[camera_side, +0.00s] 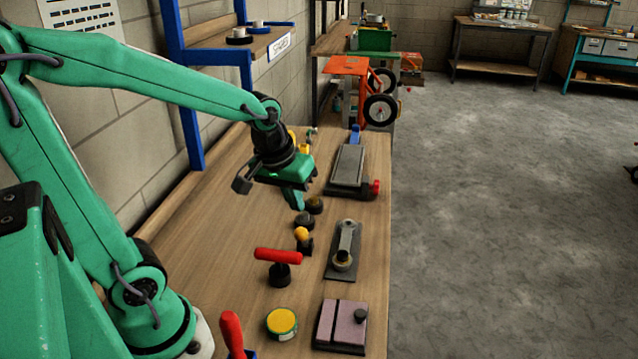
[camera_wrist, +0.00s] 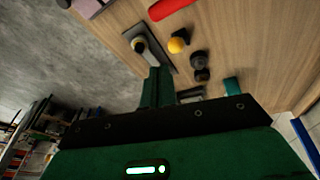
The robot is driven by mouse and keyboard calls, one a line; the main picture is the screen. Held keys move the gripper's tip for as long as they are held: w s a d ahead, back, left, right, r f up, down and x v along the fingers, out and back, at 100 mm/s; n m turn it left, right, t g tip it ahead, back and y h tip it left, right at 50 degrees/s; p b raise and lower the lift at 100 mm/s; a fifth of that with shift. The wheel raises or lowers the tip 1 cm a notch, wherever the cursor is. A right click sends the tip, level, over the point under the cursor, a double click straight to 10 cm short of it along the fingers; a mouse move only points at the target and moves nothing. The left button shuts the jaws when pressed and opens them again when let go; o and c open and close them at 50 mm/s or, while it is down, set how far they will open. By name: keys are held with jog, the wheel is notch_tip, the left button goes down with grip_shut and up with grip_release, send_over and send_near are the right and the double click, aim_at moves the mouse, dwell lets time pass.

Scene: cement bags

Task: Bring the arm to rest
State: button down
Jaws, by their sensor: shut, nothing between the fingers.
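My gripper (camera_side: 296,201) hangs from the green arm, above the middle of the wooden bench (camera_side: 215,245). Its green fingers point down and are shut, with nothing between them. In the wrist view, the green gripper (camera_wrist: 160,85) shows from its own body, with bench items beyond its fingers. In the side view the fingertips appear just above a dark round knob (camera_side: 304,221); I cannot tell the exact gap. The arm reaches out from the left, over the bench. No cement bag is recognisable in either view.
A red-handled tool (camera_side: 278,257), a yellow-topped round tin (camera_side: 281,322), a yellow-ball knob (camera_side: 302,234) and a grey lever plate (camera_side: 343,252) stand on the bench. A grey block fixture (camera_side: 348,168) is farther back. A blue shelf frame (camera_side: 189,125) stands behind. Bare bench lies left of these.

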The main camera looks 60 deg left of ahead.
jog(key=s+d+r+m+t, duration=0.2)
jog(key=s+r+m, duration=0.3)
jog(key=s, duration=0.3)
jog(key=shift+s+d+r+m, duration=0.2)
jog(key=shift+d+r+m, duration=0.1)
jog(key=shift+d+r, duration=0.3)
